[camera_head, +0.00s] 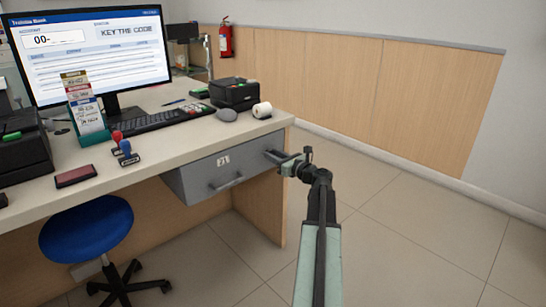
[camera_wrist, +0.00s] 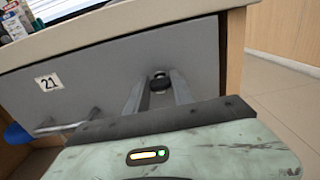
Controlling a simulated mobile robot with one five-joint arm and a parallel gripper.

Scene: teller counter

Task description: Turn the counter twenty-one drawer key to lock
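The grey drawer front (camera_head: 208,181) under the counter carries a label reading 21 and a bar handle (camera_head: 227,183). In the wrist view the drawer front (camera_wrist: 95,65) fills the middle, with the label (camera_wrist: 48,82) and handle (camera_wrist: 68,124) at left. A small dark key and lock (camera_wrist: 159,82) show near the drawer's upper right. My gripper (camera_wrist: 157,86) has its fingers apart, one on each side of the key. Contact with the key is not clear.
A counter (camera_head: 150,165) with a monitor, keyboard, stamps and card printer overhangs the drawer. A blue stool (camera_head: 86,230) stands at left below it. A wooden end panel (camera_head: 262,205) stands right of the drawer. The floor (camera_head: 420,235) at right is free.

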